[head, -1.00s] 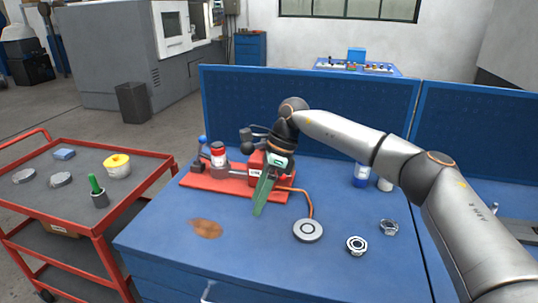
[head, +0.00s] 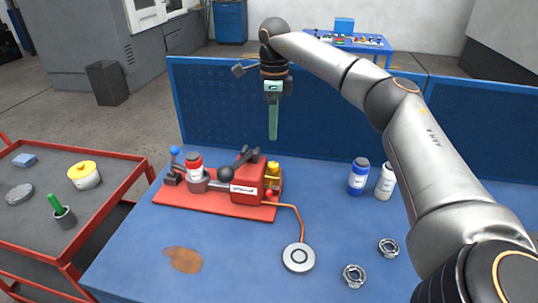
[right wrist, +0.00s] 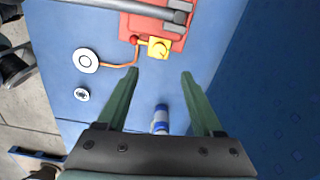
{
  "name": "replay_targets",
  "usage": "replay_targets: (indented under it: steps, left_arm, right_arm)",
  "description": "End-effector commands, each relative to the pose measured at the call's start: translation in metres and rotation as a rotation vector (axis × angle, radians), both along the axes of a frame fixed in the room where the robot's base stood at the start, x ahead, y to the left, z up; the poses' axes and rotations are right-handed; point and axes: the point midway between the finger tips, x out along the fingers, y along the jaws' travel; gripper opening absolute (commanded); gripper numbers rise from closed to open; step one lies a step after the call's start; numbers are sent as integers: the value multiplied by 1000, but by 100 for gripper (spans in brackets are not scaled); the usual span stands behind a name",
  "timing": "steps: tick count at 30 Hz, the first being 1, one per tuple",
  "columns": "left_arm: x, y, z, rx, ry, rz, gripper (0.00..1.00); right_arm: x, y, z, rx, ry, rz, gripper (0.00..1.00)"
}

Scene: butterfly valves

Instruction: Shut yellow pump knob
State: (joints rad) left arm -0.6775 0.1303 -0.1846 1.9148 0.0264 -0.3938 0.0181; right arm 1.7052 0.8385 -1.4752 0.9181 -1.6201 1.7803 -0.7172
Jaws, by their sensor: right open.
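The red pump unit (head: 247,186) stands on a red base plate (head: 215,207) on the blue workbench. Its yellow knob (head: 273,172) is at the right end of the unit. In the right wrist view the yellow knob (right wrist: 158,47) lies just beyond the fingertips, near the middle. My right gripper (head: 273,138) has green fingers pointing down, above the knob and apart from it. In the right wrist view the gripper (right wrist: 159,73) is open with nothing between its fingers. My left gripper is not in view.
An orange hose runs to a round grey disc (head: 298,257). Metal rings (head: 354,276) lie nearby. A blue panel (head: 330,125) rises behind the bench. A red cart (head: 95,225) stands left.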

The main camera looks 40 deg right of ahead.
Motion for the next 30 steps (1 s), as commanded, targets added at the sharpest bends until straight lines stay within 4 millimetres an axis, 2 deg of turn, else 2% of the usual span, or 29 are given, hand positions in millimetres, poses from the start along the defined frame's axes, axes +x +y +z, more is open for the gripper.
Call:
replay_targets:
  steps: [15,21,30]
  left_arm:
    - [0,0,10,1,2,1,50]
    - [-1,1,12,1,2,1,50]
    - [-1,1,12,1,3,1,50]
  right_arm:
    - [-1,0,-97,1,4,1,68]
    - [0,1,-114,1,1,2,68]
    - [0,1,-117,2,1,2,68]
